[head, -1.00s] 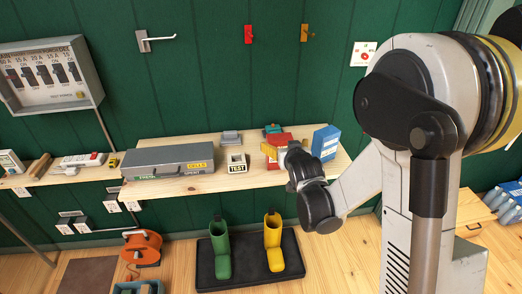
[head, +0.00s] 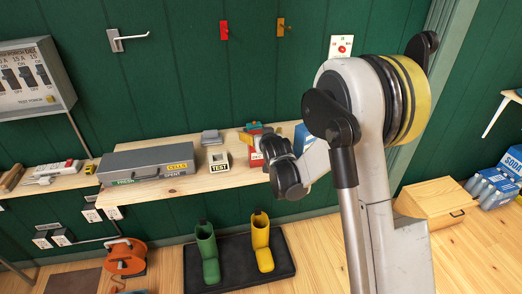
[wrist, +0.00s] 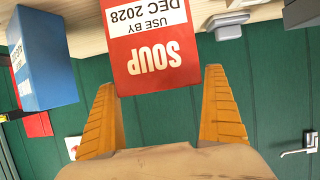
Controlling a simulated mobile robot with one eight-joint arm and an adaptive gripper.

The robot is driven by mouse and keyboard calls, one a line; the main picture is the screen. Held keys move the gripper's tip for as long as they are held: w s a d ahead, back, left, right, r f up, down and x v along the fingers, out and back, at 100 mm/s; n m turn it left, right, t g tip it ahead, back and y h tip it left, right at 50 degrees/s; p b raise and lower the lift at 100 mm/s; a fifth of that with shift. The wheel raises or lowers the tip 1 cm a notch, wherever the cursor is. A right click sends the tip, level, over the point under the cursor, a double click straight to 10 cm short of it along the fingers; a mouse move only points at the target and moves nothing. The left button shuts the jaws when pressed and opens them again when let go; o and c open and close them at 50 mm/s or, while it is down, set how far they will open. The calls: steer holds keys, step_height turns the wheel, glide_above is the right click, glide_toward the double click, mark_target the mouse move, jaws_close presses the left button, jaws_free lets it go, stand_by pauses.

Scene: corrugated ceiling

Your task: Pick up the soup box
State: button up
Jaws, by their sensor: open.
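The soup box (wrist: 155,55) is red with a white upper label reading "USE BY DEC 2028"; it appears upside down in the wrist view. In the head view the soup box (head: 256,158) stands on the wooden shelf (head: 225,181), partly hidden by my arm. My gripper (wrist: 160,77) is open, with one orange finger on each side of the box's near end. Gaps show between the box and both fingers, and nothing is held.
A blue box (wrist: 42,58) stands close beside the soup box. A small grey item (head: 211,137), a TEST block (head: 218,161) and a grey case (head: 147,163) share the shelf. Green (head: 207,252) and yellow boots (head: 261,242) stand on a black mat (head: 286,266) below.

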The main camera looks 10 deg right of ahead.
steer(key=c, duration=1.3)
steer(key=shift+r, duration=0.15)
